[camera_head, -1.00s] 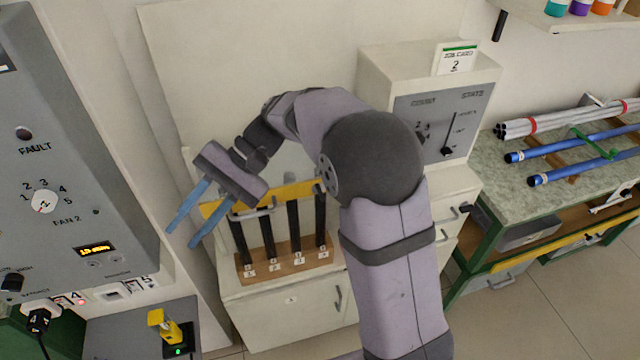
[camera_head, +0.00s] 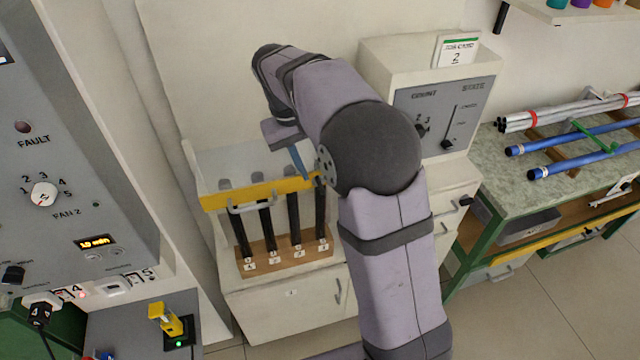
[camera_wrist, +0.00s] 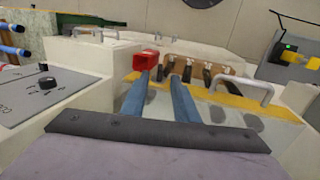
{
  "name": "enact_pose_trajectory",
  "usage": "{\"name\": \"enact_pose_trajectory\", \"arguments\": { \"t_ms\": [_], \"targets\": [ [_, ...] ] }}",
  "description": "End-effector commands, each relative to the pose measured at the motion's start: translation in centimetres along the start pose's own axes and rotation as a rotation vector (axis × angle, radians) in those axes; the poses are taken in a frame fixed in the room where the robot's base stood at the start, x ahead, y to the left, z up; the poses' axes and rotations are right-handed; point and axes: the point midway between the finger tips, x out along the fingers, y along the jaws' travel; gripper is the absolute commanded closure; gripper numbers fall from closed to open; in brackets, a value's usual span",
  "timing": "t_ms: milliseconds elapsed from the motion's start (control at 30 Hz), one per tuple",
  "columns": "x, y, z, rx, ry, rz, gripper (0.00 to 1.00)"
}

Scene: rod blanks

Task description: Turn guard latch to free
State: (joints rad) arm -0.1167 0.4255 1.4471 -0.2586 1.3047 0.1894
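A yellow-edged clear guard (camera_head: 228,200) with a grey bar handle (camera_head: 250,208) covers the rod station; the guard's yellow edge (camera_wrist: 220,97) also shows in the wrist view. A small red block (camera_wrist: 146,60), apparently the guard latch, sits at the end of that edge. In the head view my arm hides it. My gripper (camera_wrist: 160,77) is open, its two blue fingers apart with nothing between them. The left fingertip is close to the red block; I cannot tell if they touch. In the head view only one blue finger (camera_head: 298,163) shows clearly beside my arm.
Black rods stand in a wooden numbered rack (camera_head: 285,257) below the guard. A control box (camera_head: 445,110) with a knob and slider stands right of my arm. A bench (camera_head: 540,180) with blue and grey rods is farther right. A fault panel (camera_head: 60,170) is at left.

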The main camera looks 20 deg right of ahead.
Motion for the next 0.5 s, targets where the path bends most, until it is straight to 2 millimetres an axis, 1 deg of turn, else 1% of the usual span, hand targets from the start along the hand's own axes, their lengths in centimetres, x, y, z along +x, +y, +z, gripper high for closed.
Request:
{"name": "enact_pose_trajectory", "arguments": {
  "t_ms": [167, 500],
  "targets": [
    [1.1, 0.0, 0.1, 0.0, -0.006, -0.001, 0.73],
    [5.3, 0.0, 0.2, 0.0, -0.006, -0.002, 0.73]
  ]
}}
